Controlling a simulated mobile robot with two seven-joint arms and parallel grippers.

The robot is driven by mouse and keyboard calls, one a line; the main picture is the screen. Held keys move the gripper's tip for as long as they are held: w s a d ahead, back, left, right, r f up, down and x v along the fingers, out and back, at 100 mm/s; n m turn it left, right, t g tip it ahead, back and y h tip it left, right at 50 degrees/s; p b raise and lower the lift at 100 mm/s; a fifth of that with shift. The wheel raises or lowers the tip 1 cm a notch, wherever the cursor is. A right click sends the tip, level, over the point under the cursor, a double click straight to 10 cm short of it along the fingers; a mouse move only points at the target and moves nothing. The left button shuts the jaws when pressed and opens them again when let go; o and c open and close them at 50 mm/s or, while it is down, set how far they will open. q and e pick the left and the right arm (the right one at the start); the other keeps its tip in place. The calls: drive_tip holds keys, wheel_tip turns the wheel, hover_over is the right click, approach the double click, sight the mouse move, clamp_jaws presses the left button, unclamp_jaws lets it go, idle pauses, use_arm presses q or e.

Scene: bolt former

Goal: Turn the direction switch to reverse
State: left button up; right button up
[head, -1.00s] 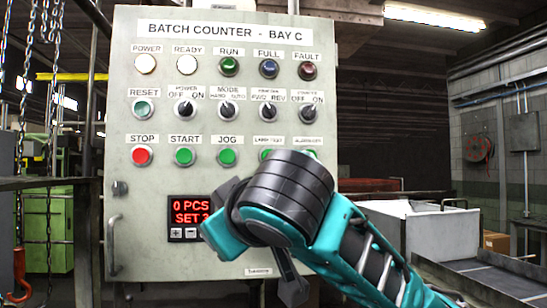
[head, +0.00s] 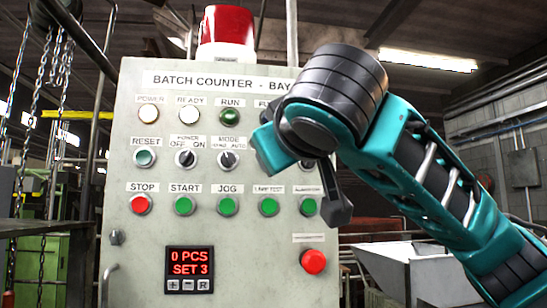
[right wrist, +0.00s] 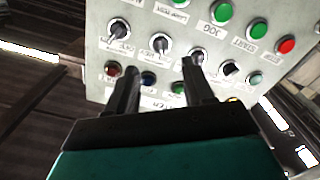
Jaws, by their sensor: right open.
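The direction switch (right wrist: 160,45) is a round selector with a dark handle, third in the panel's row of switches. It shows in the right wrist view, where the panel appears nearly upside down; its exact setting is too small to read. In the head view my right arm hides it. My right gripper (right wrist: 160,70) is open and empty. Its two dark fingers point at the panel, one on each side of the switch in the picture, with the tips appearing short of it. I cannot tell the remaining distance. My left gripper is not in view.
The mode switch (right wrist: 197,57) is close to one fingertip, and another selector (right wrist: 118,30) lies on the other side. Indicator lamps and push buttons sit in neighbouring rows. The grey panel (head: 140,245) also carries a red mushroom button (head: 314,261) and a counter display (head: 189,262).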

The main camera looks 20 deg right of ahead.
drive_tip(key=p+x, duration=0.2)
drive_tip(key=x, duration=0.7)
drive_tip(key=shift+w+f, duration=0.1)
drive_tip(key=shift+c, duration=0.4)
clamp_jaws()
